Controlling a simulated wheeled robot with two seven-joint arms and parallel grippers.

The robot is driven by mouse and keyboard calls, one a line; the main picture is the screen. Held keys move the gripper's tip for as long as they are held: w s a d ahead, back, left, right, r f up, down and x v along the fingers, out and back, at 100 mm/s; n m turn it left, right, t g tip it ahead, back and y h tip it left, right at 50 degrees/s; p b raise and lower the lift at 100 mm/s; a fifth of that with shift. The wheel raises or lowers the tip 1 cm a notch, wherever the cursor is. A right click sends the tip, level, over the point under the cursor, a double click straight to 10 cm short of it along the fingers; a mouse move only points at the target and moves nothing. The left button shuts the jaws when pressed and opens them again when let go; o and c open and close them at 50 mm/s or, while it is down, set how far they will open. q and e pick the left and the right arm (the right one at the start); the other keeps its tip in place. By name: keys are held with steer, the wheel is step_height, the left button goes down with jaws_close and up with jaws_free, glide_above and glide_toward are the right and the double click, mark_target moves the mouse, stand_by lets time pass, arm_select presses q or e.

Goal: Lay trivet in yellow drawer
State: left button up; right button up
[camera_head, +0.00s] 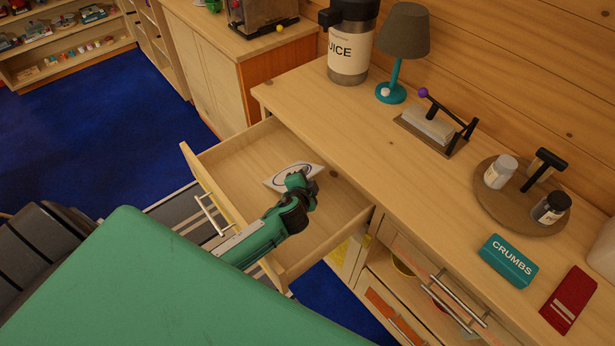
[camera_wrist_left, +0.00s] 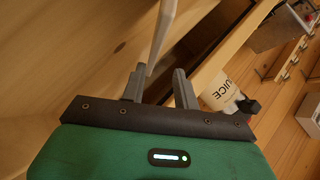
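The yellow drawer (camera_head: 232,158) is pulled open at the left end of the counter; a little yellow shows on its front panel. The trivet (camera_head: 284,180), a white tile with a dark blue ring, is inside the drawer's outline, partly hidden by my left gripper (camera_head: 301,182). In the left wrist view the trivet (camera_wrist_left: 162,35) shows edge-on as a pale strip. Its near end reaches between the fingers of my left gripper (camera_wrist_left: 160,82), close to the left finger. A clear gap shows to the right finger, so the gripper looks open. My right gripper is not in view.
On the counter (camera_head: 370,135) stand a juice dispenser (camera_head: 350,50), a lamp (camera_head: 403,35), a butter dish-like holder (camera_head: 430,127), a round tray with shakers (camera_head: 500,210), a teal crumbs box (camera_head: 508,262) and a red packet (camera_head: 568,300). The drawer is otherwise empty.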

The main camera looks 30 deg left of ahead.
arm_select(q)
steer(key=v, duration=0.6)
steer(key=shift+s+r+b, duration=0.2)
steer(key=shift+s+b, duration=0.1)
steer(key=shift+b, duration=0.05)
steer(key=shift+d, duration=0.1)
